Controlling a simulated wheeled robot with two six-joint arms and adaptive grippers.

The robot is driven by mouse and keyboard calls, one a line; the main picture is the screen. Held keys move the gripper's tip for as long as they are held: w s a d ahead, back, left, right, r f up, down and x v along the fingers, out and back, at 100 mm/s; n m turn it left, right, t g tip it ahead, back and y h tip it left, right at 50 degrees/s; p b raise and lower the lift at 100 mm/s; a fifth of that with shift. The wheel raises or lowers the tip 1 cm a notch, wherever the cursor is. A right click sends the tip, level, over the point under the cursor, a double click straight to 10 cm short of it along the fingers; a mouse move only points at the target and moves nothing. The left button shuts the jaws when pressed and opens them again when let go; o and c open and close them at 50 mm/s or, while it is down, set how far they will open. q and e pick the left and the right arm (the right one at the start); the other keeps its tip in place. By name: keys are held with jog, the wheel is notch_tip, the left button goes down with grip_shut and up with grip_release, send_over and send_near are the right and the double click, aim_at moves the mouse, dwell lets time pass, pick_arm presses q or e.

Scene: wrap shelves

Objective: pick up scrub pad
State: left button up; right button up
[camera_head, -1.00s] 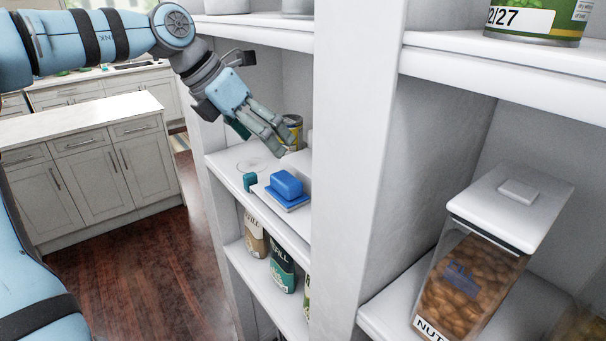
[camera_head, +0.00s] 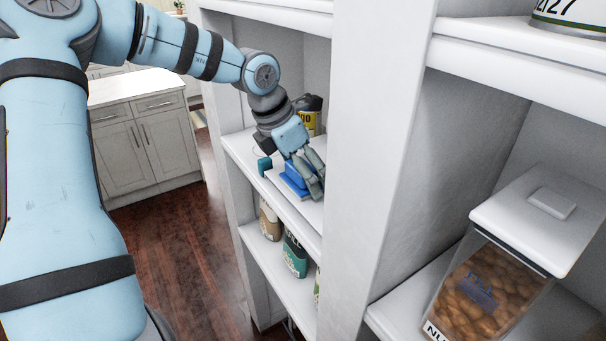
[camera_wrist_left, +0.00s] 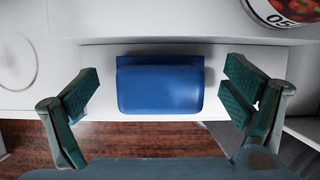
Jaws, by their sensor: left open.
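The scrub pad appears to be the blue rounded block (camera_head: 290,181) on the shelf, resting on a thin blue piece on a white board. It also shows centred in the left wrist view (camera_wrist_left: 160,88), with the white board (camera_wrist_left: 98,58) around it. My left gripper (camera_head: 312,184) is open above and around the block in the head view, partly hiding it. In the wrist view its two fingers stand to the left and right of the block, with a gap on each side. Nothing is held. My right gripper is not in view.
A white upright panel (camera_head: 370,150) is close on the right. Bags (camera_head: 294,256) stand on the shelf below.

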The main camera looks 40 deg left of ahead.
pick_arm(q)
jog(key=shift+s+a+r, duration=0.1)
jog(key=shift+s, duration=0.25)
jog(key=c, duration=1.1)
jog(key=shift+w, duration=0.15)
jog(key=shift+c, duration=0.8)
